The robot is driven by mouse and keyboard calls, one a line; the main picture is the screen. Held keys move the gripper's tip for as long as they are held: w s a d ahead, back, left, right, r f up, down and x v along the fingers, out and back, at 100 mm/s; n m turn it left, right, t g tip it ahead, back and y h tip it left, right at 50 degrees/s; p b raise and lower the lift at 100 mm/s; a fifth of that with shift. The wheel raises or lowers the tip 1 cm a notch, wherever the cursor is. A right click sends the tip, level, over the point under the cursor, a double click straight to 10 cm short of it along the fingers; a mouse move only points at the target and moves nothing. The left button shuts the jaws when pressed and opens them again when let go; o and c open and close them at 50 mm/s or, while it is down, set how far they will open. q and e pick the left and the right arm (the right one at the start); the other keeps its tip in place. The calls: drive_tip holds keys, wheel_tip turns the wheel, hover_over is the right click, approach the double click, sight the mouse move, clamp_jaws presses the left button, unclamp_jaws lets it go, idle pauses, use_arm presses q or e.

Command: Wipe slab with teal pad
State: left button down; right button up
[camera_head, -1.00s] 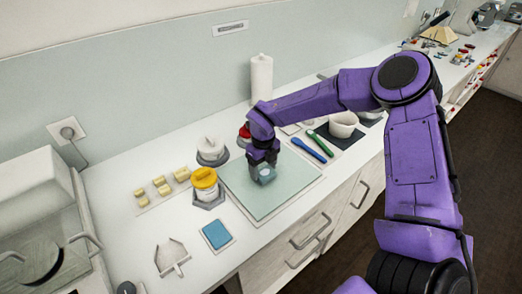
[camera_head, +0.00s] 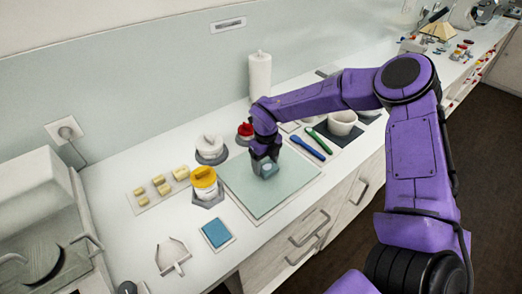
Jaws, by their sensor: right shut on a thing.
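The slab (camera_head: 257,200) is a flat pale green board lying on the white counter. My right gripper (camera_head: 266,162) points down over the slab's far part, near its back right side. It is shut on a small teal pad (camera_head: 268,171), which shows only partly between and below the fingers. The pad is at or very close to the slab's surface; I cannot tell if it touches. My left gripper is not in view.
A blue pad (camera_head: 217,233) lies on a small white tray in front. A yellow-lidded jar (camera_head: 204,182), a white lidded pot (camera_head: 210,149) and a red-topped item (camera_head: 245,131) stand left of and behind the slab. Blue (camera_head: 307,148) and green (camera_head: 320,142) tools lie to the right.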

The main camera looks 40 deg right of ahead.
drive_tip(key=shift+s+a+f+b, duration=0.1)
drive_tip(key=shift+s+a+b, duration=0.1)
drive_tip(key=shift+a, duration=0.45)
drive_tip(key=shift+s+a+b, duration=0.15)
drive_tip(key=shift+a, duration=0.5)
wheel_tip(320, 180, up, 3)
drive_tip(key=shift+f+p, duration=0.2)
drive_tip(key=shift+p, duration=0.65)
drive_tip(key=shift+r+p, duration=2.25)
drive_tip(key=shift+r, duration=0.6)
drive_tip(key=shift+f, duration=0.1)
